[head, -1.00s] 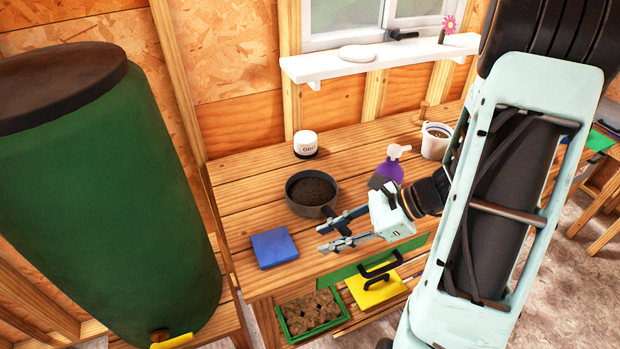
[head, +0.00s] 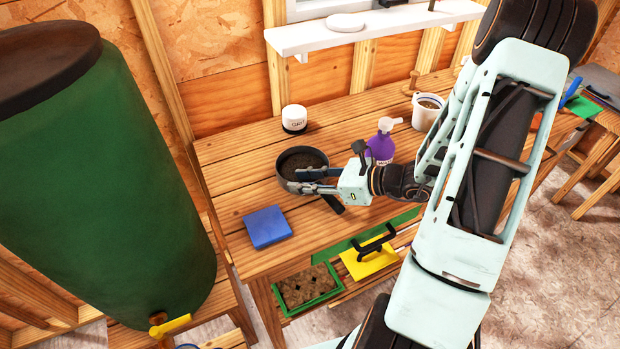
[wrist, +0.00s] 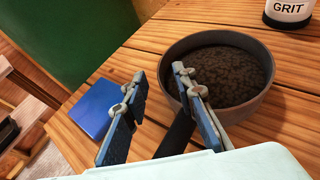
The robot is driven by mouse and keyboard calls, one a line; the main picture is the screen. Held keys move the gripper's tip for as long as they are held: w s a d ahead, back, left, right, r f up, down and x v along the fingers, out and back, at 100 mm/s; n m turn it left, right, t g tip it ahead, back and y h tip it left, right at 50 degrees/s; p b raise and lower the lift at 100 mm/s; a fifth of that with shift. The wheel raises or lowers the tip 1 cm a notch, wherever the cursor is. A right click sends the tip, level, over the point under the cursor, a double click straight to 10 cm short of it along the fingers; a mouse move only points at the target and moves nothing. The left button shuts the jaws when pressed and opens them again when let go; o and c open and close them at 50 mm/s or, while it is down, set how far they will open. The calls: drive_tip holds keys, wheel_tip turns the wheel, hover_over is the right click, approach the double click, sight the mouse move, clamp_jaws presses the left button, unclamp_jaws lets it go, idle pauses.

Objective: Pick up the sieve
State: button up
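The sieve (head: 281,178) is a round dark grey pan with a dark mesh or fill inside and a straight black handle (head: 333,204). It rests on the wooden bench, with the handle toward the front. My gripper (head: 302,180) is open, its fingers reaching over the sieve's near side in the head view. In the wrist view, the open fingers of my gripper (wrist: 159,80) straddle the line of the handle (wrist: 177,136). The right finger overlaps the rim of the sieve (wrist: 256,108); the left is beside the handle. I cannot tell whether either touches.
A blue block (head: 267,227) lies front left of the sieve. A white grit jar (head: 294,118), purple spray bottle (head: 380,148) and white pot (head: 425,112) stand on the bench. A yellow float (head: 370,260) and green tray (head: 307,288) are lower at the front. A green barrel (head: 90,190) stands left.

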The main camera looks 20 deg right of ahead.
sight(284, 180)
drive_tip(key=x, duration=0.3)
drive_tip(key=shift+w+a+f, duration=0.15)
clamp_jaws()
